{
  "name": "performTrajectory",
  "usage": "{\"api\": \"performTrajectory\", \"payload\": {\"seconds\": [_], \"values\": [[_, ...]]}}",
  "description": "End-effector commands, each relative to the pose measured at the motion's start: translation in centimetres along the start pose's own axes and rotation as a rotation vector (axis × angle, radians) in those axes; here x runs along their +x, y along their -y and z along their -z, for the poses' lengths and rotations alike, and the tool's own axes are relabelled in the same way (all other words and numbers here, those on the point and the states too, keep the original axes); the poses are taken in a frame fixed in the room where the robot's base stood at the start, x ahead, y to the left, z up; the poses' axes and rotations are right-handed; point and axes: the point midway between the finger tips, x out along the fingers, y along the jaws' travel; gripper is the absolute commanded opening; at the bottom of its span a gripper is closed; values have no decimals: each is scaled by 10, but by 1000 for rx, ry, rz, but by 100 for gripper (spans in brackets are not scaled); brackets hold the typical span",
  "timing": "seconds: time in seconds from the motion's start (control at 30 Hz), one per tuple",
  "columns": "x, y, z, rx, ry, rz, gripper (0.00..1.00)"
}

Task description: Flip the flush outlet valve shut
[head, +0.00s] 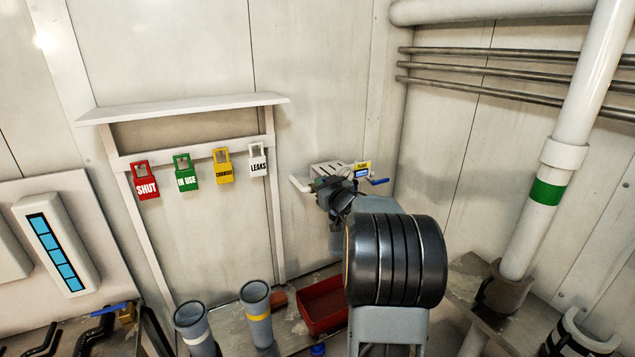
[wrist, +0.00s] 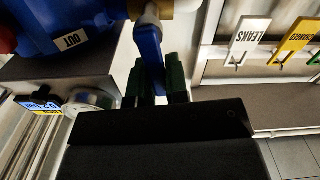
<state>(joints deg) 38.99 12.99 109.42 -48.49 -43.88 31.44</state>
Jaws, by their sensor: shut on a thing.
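In the wrist view a blue lever handle (wrist: 150,42) sits between the two dark green fingers of my gripper (wrist: 154,78). My gripper is shut on the lever. The lever's upper end meets a brass-coloured fitting (wrist: 152,10) on a white pipe at the top edge. A blue housing with an OUT label (wrist: 72,40) is close by on the left. In the head view my gripper (head: 328,188) is at the white wall bracket (head: 325,170), and my arm hides most of the valve.
Red, green, yellow and white tags, the last marked LEAKS (head: 258,162), hang on a rack at left. A red tray (head: 322,304) and two grey cups (head: 256,306) stand below.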

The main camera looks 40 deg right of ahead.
Motion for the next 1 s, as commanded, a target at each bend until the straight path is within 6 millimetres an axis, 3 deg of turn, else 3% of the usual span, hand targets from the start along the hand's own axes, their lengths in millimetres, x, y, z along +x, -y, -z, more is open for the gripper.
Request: {"api": "performTrajectory", "payload": {"seconds": [0.2, 0.47, 0.5, 0.73, 1.0], "values": [[0, -7, 1, 149, 3, -1, 0], [0, -7, -1, 155, 1, -2, 0], [0, -7, -1, 155, 1, -2, 18], [0, -7, -1, 153, 2, -2, 40], [0, -8, 0, 152, 1, -4, 40]]}}
